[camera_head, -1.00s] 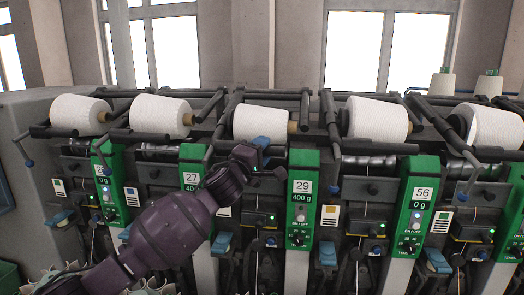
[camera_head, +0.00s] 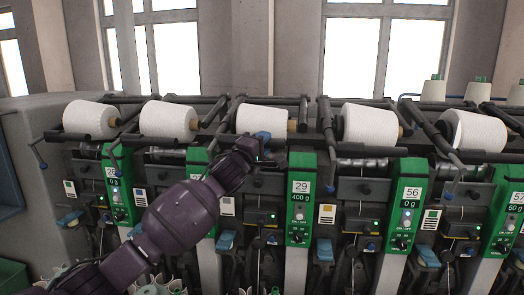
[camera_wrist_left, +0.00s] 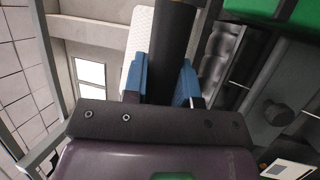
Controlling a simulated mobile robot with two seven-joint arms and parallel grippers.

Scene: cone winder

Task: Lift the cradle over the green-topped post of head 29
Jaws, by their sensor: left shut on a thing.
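The head 29 post (camera_head: 301,200) is green-topped and reads 29 and 400 g, just right of centre in the head view. A white cone (camera_head: 261,120) sits above and left of it. My left gripper (camera_head: 263,137) is at the front of this cone, left of the green top. In the left wrist view its blue fingers (camera_wrist_left: 161,85) are shut on a dark round bar of the cradle (camera_wrist_left: 171,45), with the white cone (camera_wrist_left: 142,25) behind. The cradle's dark front bar also shows in the head view (camera_head: 296,136), partly hidden by my wrist. My right gripper is out of view.
Neighbouring heads stand close on both sides, with white cones (camera_head: 370,123) and dark cradle arms. The post of head 56 (camera_head: 407,205) is to the right. A green top edge (camera_wrist_left: 295,12) shows in the wrist view's upper right corner.

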